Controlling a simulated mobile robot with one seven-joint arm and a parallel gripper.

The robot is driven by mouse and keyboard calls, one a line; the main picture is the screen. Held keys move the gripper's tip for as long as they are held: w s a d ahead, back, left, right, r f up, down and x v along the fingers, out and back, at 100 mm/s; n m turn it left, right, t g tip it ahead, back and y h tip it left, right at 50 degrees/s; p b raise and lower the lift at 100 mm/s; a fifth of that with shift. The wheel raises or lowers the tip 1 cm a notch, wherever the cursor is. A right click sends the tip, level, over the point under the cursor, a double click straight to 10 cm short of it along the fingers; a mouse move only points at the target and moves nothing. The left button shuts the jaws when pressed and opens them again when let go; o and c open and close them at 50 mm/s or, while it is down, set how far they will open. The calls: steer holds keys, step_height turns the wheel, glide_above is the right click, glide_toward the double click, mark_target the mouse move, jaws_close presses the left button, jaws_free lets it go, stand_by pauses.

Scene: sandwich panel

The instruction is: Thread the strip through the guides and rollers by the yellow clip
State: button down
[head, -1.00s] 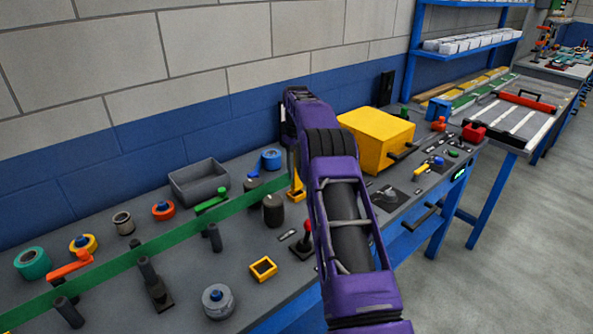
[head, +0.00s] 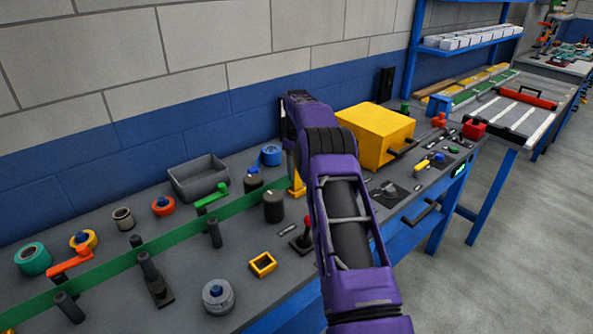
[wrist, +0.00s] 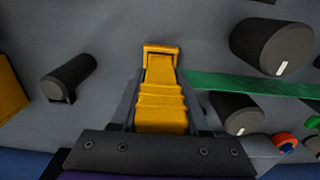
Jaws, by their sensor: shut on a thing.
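The yellow clip (wrist: 162,95) sits between the two dark fingers of my gripper (wrist: 160,100), which is shut on it. In the head view the clip (head: 297,187) shows just left of my purple arm, which hides most of the gripper. The green strip (head: 130,250) runs from the lower left up to the clip. In the wrist view the strip (wrist: 235,84) leaves the clip to the right and passes between two dark rollers, one upper (wrist: 272,47) and one lower (wrist: 237,113). Green (head: 212,194) and orange (head: 70,262) guide levers stand along the strip.
A dark post (wrist: 68,78) stands left of the clip in the wrist view. A yellow box (head: 375,137) is right of my arm. A grey bin (head: 198,178), a red-knobbed lever (head: 305,232) and a small yellow square frame (head: 263,265) are on the bench.

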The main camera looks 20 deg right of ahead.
steer(key=shift+f, duration=0.25)
steer(key=shift+c, duration=1.6)
jaws_free()
steer(key=shift+r, duration=4.5)
